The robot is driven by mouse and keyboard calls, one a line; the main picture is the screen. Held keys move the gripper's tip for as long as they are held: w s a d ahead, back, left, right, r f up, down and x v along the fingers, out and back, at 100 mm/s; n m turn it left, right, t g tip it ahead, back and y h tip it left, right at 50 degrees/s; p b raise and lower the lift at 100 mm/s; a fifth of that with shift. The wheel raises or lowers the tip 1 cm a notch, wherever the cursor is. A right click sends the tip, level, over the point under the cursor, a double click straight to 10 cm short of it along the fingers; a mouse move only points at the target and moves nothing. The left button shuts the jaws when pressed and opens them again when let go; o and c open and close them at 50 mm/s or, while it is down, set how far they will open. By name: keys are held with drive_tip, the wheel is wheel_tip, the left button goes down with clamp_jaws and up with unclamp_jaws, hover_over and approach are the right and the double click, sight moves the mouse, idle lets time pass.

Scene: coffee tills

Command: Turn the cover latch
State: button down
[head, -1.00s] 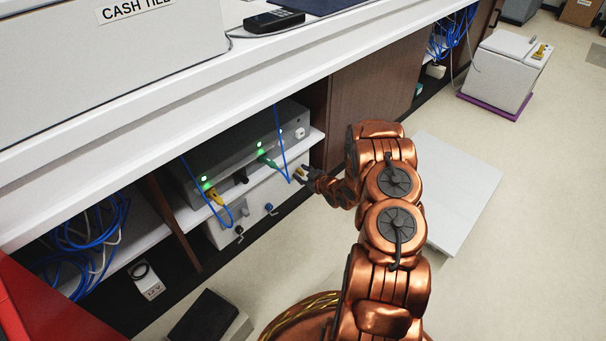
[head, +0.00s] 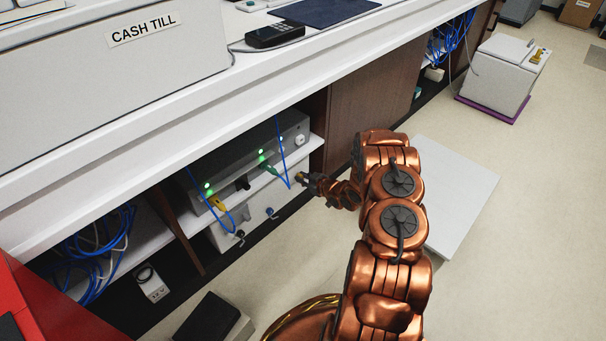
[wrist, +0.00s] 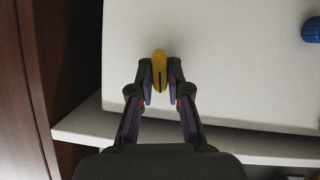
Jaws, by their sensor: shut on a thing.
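The yellow latch (wrist: 159,66), a small upright oval with a dark slot line, sits on a pale cover panel (wrist: 225,60) in the wrist view. My gripper (wrist: 160,84) has its two fingers shut on either side of the latch, which looks about vertical there. In the head view my gripper (head: 303,179) reaches the right end of the pale box (head: 256,213) under the counter. The latch is mostly hidden by the fingers there.
A grey device (head: 232,172) with green lights and plugged cables stands on the shelf above the box. A blue knob (wrist: 312,29) is to the latch's right. A brown wooden panel (head: 370,110) stands to the right. Blue cables (head: 90,255) hang at left.

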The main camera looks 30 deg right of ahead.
drive_tip(key=shift+d+m+y+p, duration=0.1)
drive_tip(key=shift+m+y+p, duration=0.3)
drive_tip(key=shift+m+p, duration=0.3)
drive_tip(key=c, duration=1.1)
unclamp_jaws()
drive_tip(key=shift+s, duration=0.1)
drive_tip(key=v, duration=1.1)
drive_tip(key=shift+s+d+r, duration=0.2)
drive_tip(key=shift+s+r, duration=0.1)
